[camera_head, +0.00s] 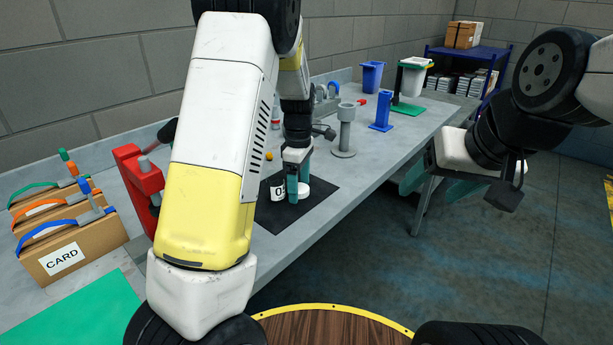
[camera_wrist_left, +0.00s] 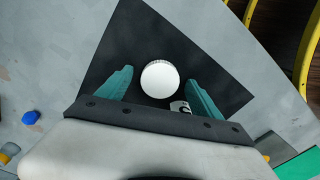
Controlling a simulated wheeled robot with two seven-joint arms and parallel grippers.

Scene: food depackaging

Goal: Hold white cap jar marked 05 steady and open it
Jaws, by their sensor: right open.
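A round white cap (camera_wrist_left: 160,79) lies between the fingers of my left gripper (camera_wrist_left: 159,77) in the left wrist view, with a small gap on each side. The cap also shows in the head view (camera_head: 304,189), partly behind a teal finger. A white label with black print (camera_head: 278,190), of which a 0 is readable, is left of the fingers; only its edge shows in the wrist view (camera_wrist_left: 180,107). Whether label and cap are on one jar is hard to tell. My left gripper (camera_head: 298,190) is open, low over the mat. My right gripper (camera_head: 436,187) is open and empty, off the bench's right side.
A black mat (camera_head: 322,196) lies on the grey bench (camera_head: 375,158). A red fixture (camera_head: 138,180) and a cardboard box marked CARD (camera_head: 70,258) stand left. A grey stand (camera_head: 345,130) and blue holder (camera_head: 382,113) are behind the mat. The bench's front edge is near the mat.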

